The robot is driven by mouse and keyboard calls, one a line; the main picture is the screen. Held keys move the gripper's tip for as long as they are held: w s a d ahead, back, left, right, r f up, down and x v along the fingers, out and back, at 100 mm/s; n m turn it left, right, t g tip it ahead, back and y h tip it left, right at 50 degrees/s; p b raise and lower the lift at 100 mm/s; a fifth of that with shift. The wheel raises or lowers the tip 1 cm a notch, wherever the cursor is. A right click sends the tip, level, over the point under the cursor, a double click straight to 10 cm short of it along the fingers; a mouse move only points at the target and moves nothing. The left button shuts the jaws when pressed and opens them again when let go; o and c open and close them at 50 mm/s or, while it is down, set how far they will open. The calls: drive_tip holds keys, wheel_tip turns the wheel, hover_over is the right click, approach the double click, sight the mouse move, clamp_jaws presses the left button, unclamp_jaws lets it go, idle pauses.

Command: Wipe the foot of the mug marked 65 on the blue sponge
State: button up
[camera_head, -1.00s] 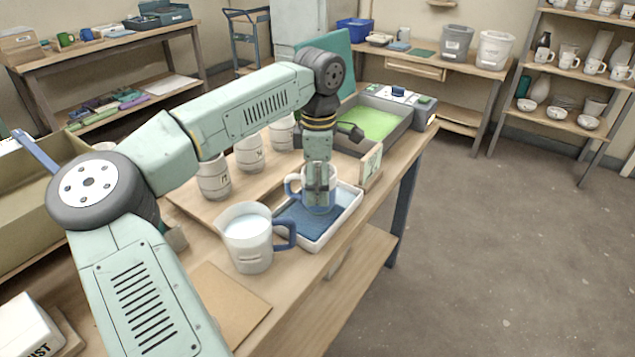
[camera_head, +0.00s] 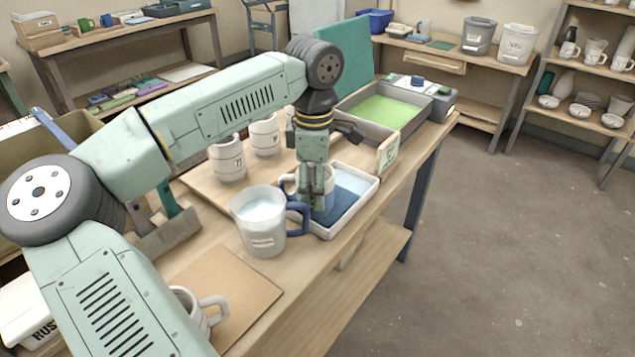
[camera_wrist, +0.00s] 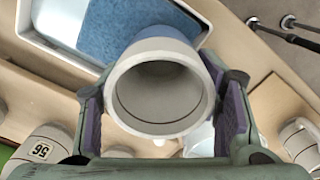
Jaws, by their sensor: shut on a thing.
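My gripper (camera_head: 317,198) is shut on a white mug with a blue lower part (camera_head: 301,181). In the wrist view the mug's pale round mouth (camera_wrist: 160,133) shows between the two fingers (camera_wrist: 165,105). No number shows on this mug, so I cannot tell whether it is marked 65. The blue sponge (camera_head: 338,209) lies in a white tray (camera_head: 372,192); it also shows in the wrist view (camera_wrist: 130,28). The mug is at the tray's left part, beside or over the sponge. Its foot is hidden, and I cannot tell whether it touches the sponge.
A white jug with a blue handle (camera_head: 261,232) stands close in front of the held mug. Pale mugs (camera_head: 227,163) stand on a board behind. A small sign (camera_head: 388,153) and a green-filled tray (camera_head: 383,110) are beyond. The wrist view shows a mug marked 56 (camera_wrist: 40,151).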

wheel_tip(320, 180, up, 7)
drive_tip(key=p, duration=0.4)
drive_tip(key=shift+p, duration=0.35)
idle(0.4)
